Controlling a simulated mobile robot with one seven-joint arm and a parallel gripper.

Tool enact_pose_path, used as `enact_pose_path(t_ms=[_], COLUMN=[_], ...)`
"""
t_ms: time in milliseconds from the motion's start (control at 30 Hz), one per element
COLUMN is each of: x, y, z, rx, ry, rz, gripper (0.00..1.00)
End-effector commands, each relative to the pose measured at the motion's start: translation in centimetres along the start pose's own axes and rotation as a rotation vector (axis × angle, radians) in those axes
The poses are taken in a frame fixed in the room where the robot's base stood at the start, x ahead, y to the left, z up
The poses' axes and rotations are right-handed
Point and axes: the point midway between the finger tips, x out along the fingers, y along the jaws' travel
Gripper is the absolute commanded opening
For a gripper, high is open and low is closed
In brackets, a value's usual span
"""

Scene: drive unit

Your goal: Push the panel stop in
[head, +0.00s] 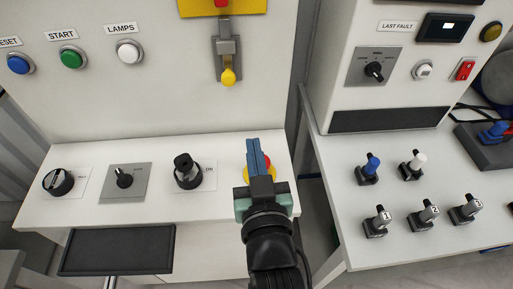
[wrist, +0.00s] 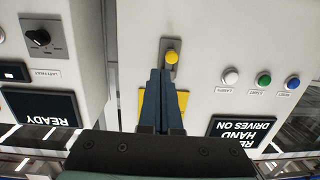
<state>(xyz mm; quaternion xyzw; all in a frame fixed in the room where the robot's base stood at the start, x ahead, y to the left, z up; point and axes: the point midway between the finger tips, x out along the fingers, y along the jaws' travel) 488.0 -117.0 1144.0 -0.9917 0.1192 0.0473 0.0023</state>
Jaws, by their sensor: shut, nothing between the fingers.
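The likely panel stop is a red button (head: 267,161) on a yellow base (head: 281,171), at the right end of the white console shelf in the head view. My gripper (head: 253,143) is in front of it and hides most of it; only red and yellow edges show on either side. The blue fingers are shut and empty, pointing toward the upright panel. I cannot tell whether they touch the button. In the wrist view my gripper (wrist: 160,72) also shows shut, overlapping a yellow plate (wrist: 182,102) on the panel; the stop is not seen there.
A yellow-knobbed lever (head: 229,76) hangs on the panel above my gripper. A black selector switch (head: 187,171) sits on the shelf to the left. To the right, past a gap, a second console (head: 325,215) carries several toggle levers.

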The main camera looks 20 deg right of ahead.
Motion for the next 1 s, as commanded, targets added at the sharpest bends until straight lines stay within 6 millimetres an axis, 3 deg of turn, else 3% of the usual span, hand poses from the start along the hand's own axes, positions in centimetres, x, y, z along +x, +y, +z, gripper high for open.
enact_pose_path(t_ms=[33,100,233,667,833,1000], x=[-0.8,-1.6,-2.4,-2.2,-0.5,2.6], y=[0.7,1.2,1.7,1.7,1.8,2.0], z=[2.3,4.5,6.7,7.0,7.1,7.4], rx=[0.004,0.009,0.013,0.014,0.014,0.014], ry=[-0.053,-0.101,-0.146,-0.151,-0.149,-0.148], rz=[0.015,0.027,0.039,0.04,0.039,0.04], gripper=[0.0,0.0,0.0,0.0,0.0,0.0])
